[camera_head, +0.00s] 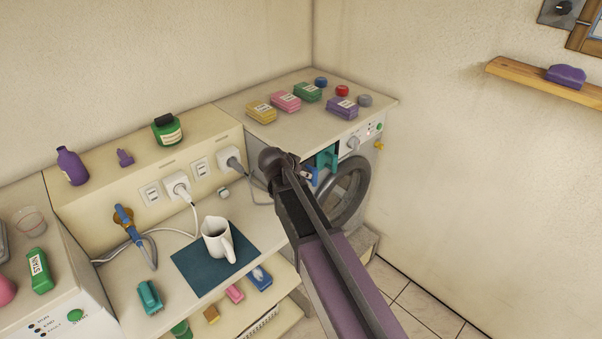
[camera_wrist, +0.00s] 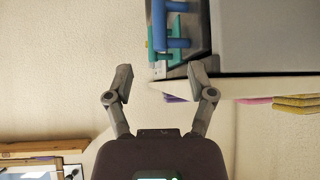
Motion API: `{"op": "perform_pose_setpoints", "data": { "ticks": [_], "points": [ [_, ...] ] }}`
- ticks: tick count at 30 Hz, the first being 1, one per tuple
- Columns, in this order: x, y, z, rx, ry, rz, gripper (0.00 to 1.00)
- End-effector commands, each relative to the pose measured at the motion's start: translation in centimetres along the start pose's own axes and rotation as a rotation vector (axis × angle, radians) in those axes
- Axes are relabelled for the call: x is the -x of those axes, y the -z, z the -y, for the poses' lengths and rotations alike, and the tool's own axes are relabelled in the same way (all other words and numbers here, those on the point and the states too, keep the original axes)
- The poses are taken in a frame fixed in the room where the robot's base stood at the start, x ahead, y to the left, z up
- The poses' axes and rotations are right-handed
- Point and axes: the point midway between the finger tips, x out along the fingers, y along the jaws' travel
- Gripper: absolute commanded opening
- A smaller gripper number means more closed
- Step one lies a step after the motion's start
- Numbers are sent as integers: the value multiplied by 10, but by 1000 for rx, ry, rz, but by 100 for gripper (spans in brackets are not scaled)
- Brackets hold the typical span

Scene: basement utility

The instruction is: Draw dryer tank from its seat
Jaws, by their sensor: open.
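The dryer (camera_head: 372,165) is the machine with the round door, under the back-right counter. At the upper left of its front, a teal handle-shaped part (camera_head: 327,159) and a blue part (camera_head: 311,174) stick out. I cannot tell which is the tank; my arm partly covers this area in the head view. In the wrist view, the blue part (camera_wrist: 171,43) and teal part (camera_wrist: 161,54) show at the top, set in a dark recess. My gripper (camera_wrist: 160,78) is open and empty, its fingers apart and short of these parts.
The dryer's top (camera_head: 300,125) holds several small coloured packs and round lids near its edge. A white pitcher (camera_head: 216,238) stands on a blue mat (camera_head: 190,270) on the lower counter. Plugs and cables (camera_head: 179,187) are left of my arm. Floor (camera_head: 425,305) is clear at right.

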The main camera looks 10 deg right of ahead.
Motion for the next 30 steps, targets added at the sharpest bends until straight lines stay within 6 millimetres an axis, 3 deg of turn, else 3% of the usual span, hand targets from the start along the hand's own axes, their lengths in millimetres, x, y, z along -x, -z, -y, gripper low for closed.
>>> {"op": "perform_pose_setpoints", "data": {
  "ticks": [30],
  "points": [
    [-106,-3,2,1,1,0,71]
  ]
}}
